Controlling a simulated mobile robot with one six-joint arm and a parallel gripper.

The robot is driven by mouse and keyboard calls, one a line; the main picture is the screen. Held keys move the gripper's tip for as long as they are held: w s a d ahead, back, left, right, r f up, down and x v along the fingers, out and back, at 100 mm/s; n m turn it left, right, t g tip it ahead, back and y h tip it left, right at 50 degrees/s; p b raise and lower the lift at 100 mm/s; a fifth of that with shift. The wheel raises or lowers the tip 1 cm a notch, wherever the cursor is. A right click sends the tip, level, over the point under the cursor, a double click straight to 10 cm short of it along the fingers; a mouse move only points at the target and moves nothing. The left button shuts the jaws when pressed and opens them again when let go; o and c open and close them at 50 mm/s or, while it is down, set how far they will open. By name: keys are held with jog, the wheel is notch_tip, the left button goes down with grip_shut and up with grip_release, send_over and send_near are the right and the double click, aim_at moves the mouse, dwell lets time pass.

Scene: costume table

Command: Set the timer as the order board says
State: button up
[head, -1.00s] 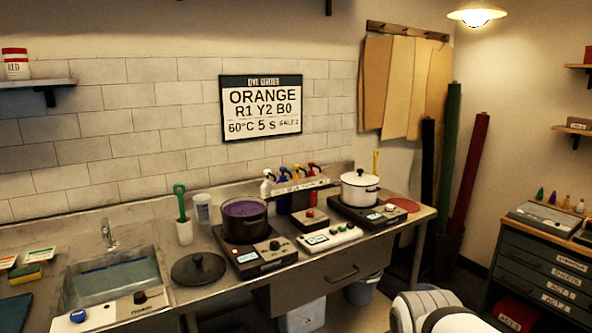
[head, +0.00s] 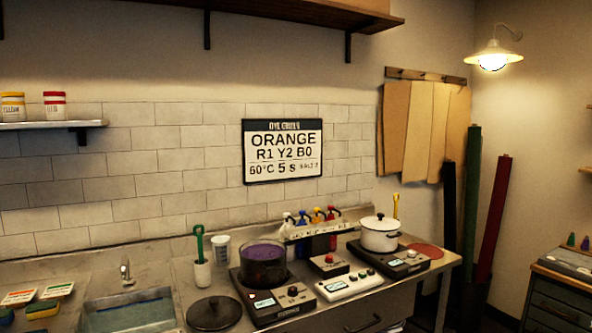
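The order board (head: 283,151) hangs on the tiled wall and reads ORANGE, R1 Y2 B0, 60°C, 5 s; its small salt figure is hard to read. A white panel (head: 349,286) with a lit display and several small buttons lies on the counter between two hotplates. Behind it stands a small box with a red button (head: 327,263). I cannot tell which of them is the timer, and the display is too small to read. My gripper is not in view.
A dark pot of purple liquid (head: 263,264) stands on the left hotplate (head: 272,306). A lidded white pot (head: 380,234) stands on the right hotplate (head: 398,262). A black lid (head: 214,313), a cup with a green-handled tool (head: 201,268) and a sink (head: 128,312) are left.

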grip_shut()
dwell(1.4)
